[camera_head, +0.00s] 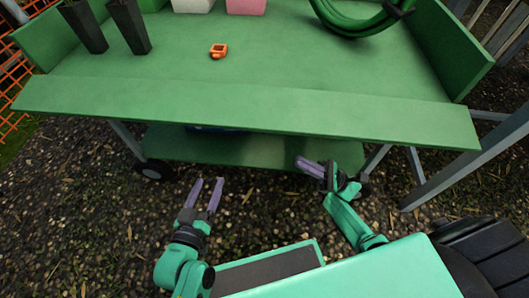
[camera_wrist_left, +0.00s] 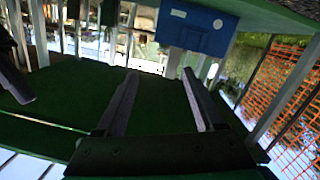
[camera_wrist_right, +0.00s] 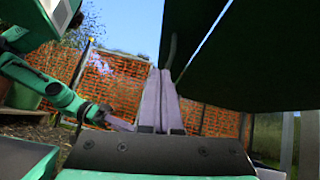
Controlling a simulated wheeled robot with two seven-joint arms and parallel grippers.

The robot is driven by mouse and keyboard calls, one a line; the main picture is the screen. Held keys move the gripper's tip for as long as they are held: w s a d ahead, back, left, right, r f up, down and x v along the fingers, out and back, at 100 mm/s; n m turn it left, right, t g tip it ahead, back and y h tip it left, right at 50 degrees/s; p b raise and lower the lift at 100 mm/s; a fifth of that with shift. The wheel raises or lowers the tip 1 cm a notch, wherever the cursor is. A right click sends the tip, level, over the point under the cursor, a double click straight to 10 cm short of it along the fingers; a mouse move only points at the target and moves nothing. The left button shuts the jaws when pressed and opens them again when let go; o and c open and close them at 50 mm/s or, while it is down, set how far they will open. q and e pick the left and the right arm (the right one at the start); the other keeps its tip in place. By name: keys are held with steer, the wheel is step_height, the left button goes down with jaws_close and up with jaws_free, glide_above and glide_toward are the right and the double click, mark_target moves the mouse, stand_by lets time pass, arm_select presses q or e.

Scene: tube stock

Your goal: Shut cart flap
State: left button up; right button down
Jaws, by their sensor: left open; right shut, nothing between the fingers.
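The cart flap (camera_head: 250,112) is the long green board along the cart's near edge. It lies folded outward toward me, roughly level with the cart top (camera_head: 280,70). My left gripper (camera_head: 207,181) is open and empty, in front of the cart and lower in the picture than the flap. My right gripper (camera_head: 299,161) is shut and empty near the lower shelf, just below the flap's near edge in the head view. In the right wrist view its fingers (camera_wrist_right: 160,78) are together beside dark green boards at the upper right; which board is the flap is unclear.
Dark pots (camera_head: 128,25), an orange object (camera_head: 218,50) and a coiled green hose (camera_head: 365,22) are on the cart top. A green lower shelf (camera_head: 240,150) and a wheel (camera_head: 154,170) show below. A blue box (camera_wrist_left: 195,28) appears in the left wrist view.

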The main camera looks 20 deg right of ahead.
steer(key=x, duration=0.2)
steer(key=p, duration=0.4)
glide_toward(263, 131)
steer(key=x, duration=0.5)
steer(key=shift+w+a+f, duration=0.2)
steer(key=shift+w+a, duration=0.1)
steer(key=shift+w, duration=0.05)
arm_select(q)
steer(key=s+f+g, duration=0.3)
steer(key=s, duration=0.3)
steer(key=shift+d+g, duration=0.2)
steer(key=shift+g, duration=0.1)
arm_select(e)
steer(key=shift+r, duration=0.2)
arm_select(q)
steer(key=shift+s, duration=0.1)
arm_select(e)
steer(key=shift+r+m+t, duration=0.1)
steer(key=shift+m+t, duration=0.3)
